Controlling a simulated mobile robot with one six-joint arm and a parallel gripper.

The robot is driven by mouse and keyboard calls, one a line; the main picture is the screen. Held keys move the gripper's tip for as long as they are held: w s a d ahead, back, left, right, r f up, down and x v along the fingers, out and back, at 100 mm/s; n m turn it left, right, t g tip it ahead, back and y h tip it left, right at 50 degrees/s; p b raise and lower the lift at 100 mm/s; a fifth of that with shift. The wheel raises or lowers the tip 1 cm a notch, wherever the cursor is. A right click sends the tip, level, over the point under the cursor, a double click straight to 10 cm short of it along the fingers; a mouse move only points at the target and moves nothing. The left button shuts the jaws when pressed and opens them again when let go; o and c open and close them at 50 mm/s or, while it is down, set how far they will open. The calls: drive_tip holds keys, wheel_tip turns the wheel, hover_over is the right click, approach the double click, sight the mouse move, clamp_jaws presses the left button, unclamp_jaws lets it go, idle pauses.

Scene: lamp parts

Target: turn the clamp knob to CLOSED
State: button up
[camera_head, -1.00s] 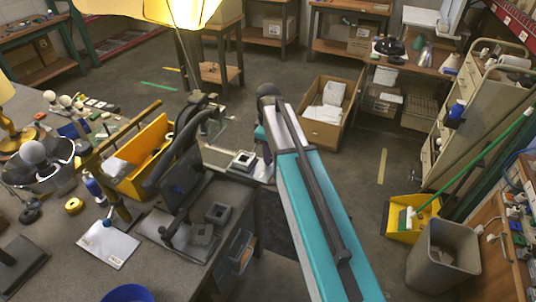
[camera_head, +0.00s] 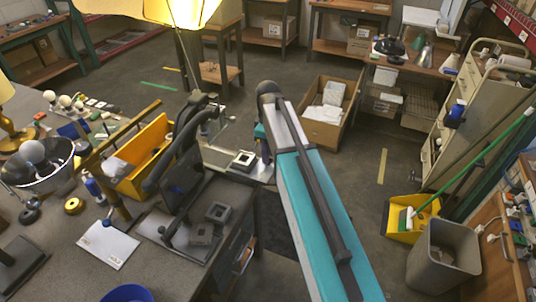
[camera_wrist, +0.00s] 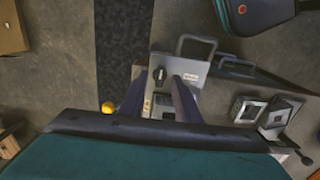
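The clamp knob (camera_wrist: 160,74) is small and dark, on a grey metal fixture (camera_wrist: 194,67) with a handle loop and a small label in the wrist view. I cannot read how far it is turned. My gripper (camera_wrist: 161,82) shows as two dark fingers standing apart on either side of the view below the knob. The fingers are open, and the knob lies in line with the gap between them. I cannot tell whether they touch it. In the head view, a grey fixture (camera_head: 225,158) sits at the bench end beside my arm; the knob is not clear there.
A glowing lamp shade (camera_head: 185,12) hangs at the top.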

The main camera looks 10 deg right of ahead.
wheel_tip(320, 180, up, 13)
drive_tip(key=b, duration=0.3)
idle(0.5)
idle(0.5)
